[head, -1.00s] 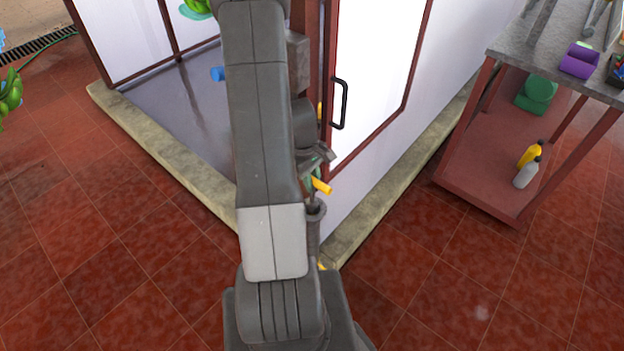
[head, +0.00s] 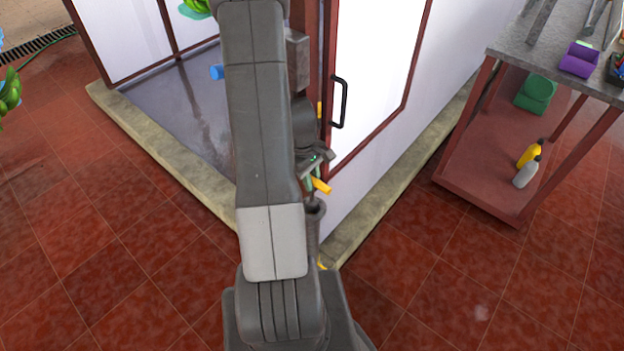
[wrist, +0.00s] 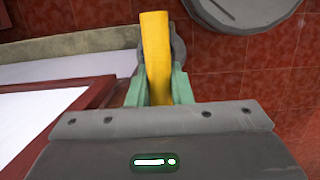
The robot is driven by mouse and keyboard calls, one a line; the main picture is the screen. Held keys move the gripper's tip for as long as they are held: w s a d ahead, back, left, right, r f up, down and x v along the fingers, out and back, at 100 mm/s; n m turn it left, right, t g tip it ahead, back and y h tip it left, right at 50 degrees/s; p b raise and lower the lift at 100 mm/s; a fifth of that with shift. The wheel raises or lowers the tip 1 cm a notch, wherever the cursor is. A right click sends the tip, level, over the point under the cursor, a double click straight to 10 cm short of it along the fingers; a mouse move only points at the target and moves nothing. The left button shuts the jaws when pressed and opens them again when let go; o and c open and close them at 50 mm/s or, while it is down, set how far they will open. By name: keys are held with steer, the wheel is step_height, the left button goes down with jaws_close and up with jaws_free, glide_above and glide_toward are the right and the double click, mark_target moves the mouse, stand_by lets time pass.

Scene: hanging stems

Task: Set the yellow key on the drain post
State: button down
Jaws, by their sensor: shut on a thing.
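The yellow key (head: 321,187) is a bar-like piece held in my gripper (head: 312,177). In the wrist view the key (wrist: 155,50) stands out between the two green fingers of my gripper (wrist: 158,88), which are shut on it. The drain post (head: 314,228) is a grey upright pipe with a dark open top, just below the key in the head view. In the wrist view a grey rounded rim, which looks like the post top (wrist: 178,48), shows partly behind the key. I cannot tell whether key and post touch. My arm hides part of the area.
A glazed enclosure with red frames and a black door handle (head: 340,103) stands right behind the post, on a stone curb (head: 385,205). A workbench (head: 500,50) with bottles on its lower shelf stands at right. Tiled floor is clear in front.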

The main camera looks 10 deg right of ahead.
mark_target(314, 201)
steer(key=shift+f+b, duration=2.25)
steer(key=shift+f, duration=0.45)
stand_by(1.0)
steer(key=c, duration=0.8)
jaws_free()
steer(key=shift+c, duration=0.2)
